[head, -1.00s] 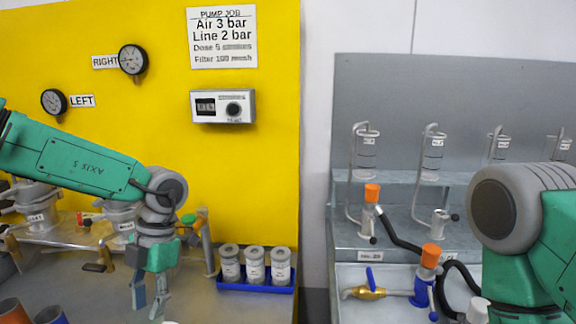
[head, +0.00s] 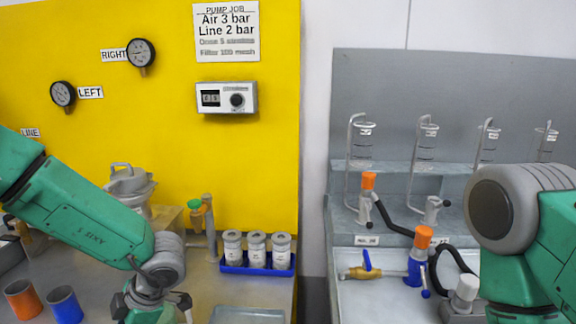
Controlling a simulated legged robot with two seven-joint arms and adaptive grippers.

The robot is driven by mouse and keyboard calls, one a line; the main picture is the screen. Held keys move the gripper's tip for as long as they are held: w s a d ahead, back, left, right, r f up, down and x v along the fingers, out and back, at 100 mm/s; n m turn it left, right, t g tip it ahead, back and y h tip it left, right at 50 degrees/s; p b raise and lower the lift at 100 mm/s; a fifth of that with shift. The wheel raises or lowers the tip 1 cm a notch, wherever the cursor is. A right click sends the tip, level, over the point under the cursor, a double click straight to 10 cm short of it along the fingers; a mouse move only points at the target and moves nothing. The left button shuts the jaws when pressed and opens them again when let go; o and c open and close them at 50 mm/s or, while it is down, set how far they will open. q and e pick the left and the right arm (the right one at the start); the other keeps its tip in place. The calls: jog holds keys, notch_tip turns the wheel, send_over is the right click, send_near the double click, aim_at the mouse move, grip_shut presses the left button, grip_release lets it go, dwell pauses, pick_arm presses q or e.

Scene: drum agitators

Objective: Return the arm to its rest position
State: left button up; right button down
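My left arm (head: 85,225) comes in from the left and slopes down over the bench. My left gripper (head: 155,309) is at the bottom edge of the head view. Its fingertips are cut off by the edge, so its opening and anything in it are hidden. My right arm (head: 520,215) stands at the right edge, in front of the grey bench. The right gripper is out of view.
An orange cup (head: 22,300) and a blue cup (head: 65,304) stand left of my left gripper. A blue rack (head: 258,270) with three grey canisters is to its right. Orange-topped valves (head: 423,238) and black hoses stand near my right arm.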

pick_arm(q)
jog(key=s+f+m+t+h+b, duration=0.1)
jog(key=s+f+m+t+b, duration=0.35)
jog(key=f+m, duration=1.05)
jog(key=s+d+f+m+g+h, duration=0.1)
jog(key=s+m, duration=0.4)
jog(key=s, duration=0.5)
jog(key=s+d+f+m+g+h+b, duration=0.1)
jog(key=s+f+m+h, duration=0.3)
jog(key=s, duration=0.7)
notch_tip(320, 180, down, 2)
jog(key=d+m+g, duration=0.1)
jog(key=m, duration=0.1)
jog(key=shift+s+m, duration=0.15)
jog(key=shift+m, duration=0.15)
